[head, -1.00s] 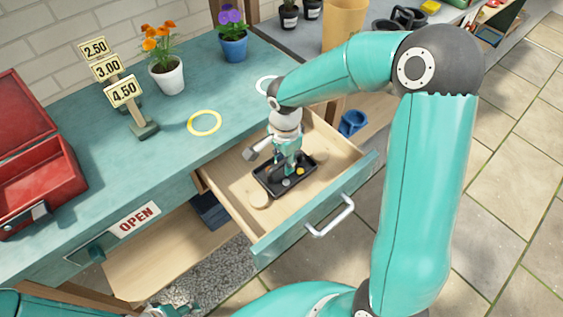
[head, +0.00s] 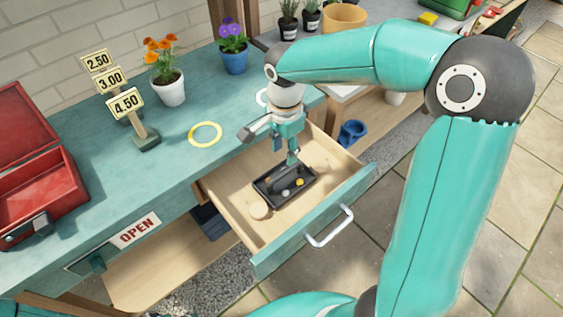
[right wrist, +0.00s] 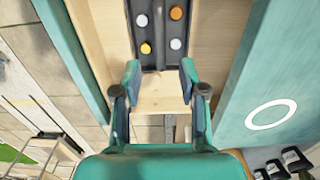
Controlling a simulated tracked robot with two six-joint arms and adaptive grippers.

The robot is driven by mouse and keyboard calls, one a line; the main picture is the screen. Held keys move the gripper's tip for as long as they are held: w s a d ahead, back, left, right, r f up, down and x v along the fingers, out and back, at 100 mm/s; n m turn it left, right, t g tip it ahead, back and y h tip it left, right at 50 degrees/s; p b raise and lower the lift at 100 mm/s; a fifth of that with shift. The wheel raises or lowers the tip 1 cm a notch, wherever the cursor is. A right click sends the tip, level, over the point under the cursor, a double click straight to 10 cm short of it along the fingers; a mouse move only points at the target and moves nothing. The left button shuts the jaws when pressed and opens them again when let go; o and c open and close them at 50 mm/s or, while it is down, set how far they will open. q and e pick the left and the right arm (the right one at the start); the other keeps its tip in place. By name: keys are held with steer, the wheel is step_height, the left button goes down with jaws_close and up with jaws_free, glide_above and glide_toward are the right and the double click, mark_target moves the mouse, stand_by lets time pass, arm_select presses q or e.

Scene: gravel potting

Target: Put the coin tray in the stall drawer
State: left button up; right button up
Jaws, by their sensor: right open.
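The coin tray (head: 278,203), black with a raised middle bar and several silver and gold-coloured coins, lies flat inside the open stall drawer (head: 285,246). In the right wrist view the tray (right wrist: 146,33) lies beyond the fingertips, with coins on both sides of its bar. My right gripper (head: 292,160) is above the tray's far part, pointing down. It also shows in the right wrist view (right wrist: 160,72), with its fingers apart and nothing between them. My left gripper is not in view.
The counter (head: 170,160) holds a yellow ring (head: 205,134), price signs (head: 126,104), flower pots (head: 168,90) and an open red box (head: 40,195). A blue object (head: 352,132) stands right of the drawer.

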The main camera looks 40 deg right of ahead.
step_height(320, 180, up, 3)
steer(key=shift+f, duration=0.2)
stand_by(0.4)
